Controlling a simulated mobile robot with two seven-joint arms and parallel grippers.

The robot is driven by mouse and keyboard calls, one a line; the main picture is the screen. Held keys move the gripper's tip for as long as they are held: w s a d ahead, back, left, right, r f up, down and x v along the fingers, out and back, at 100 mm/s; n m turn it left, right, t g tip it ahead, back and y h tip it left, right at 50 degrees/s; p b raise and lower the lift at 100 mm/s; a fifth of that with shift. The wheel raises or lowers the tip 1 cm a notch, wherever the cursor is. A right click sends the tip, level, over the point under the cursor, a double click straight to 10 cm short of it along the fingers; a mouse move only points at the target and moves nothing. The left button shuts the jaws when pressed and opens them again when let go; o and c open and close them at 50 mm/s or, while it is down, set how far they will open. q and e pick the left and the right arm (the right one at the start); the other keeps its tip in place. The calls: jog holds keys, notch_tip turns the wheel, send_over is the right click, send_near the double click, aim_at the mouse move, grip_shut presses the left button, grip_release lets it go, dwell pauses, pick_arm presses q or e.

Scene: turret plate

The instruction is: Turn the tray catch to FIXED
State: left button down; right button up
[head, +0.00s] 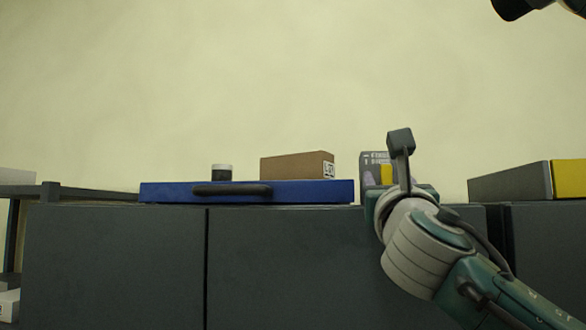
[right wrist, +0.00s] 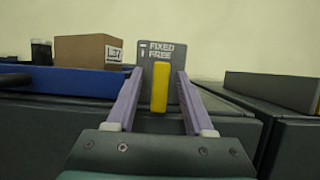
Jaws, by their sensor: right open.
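The tray catch is a grey plate (right wrist: 194,58) marked FIXED above FREE, with a yellow lever (right wrist: 160,88) standing upright in front of it in the right wrist view. In the head view the plate (head: 377,156) shows behind my right arm. The blue tray (right wrist: 65,82) lies left of the catch; it also shows in the head view (head: 310,192). My right gripper (right wrist: 160,75) is open, its purple fingers on either side of the lever, with a visible gap on each side. In the head view my wrist hides most of it. My left gripper is out of view.
A grey and yellow box (head: 515,182) lies to the right on the dark cabinets (head: 120,265).

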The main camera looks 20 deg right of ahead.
jog(key=shift+w+d+r, duration=0.1)
jog(key=shift+w+d, duration=0.1)
jog(key=shift+w, duration=0.1)
jog(key=shift+c, duration=0.3)
grip_shut()
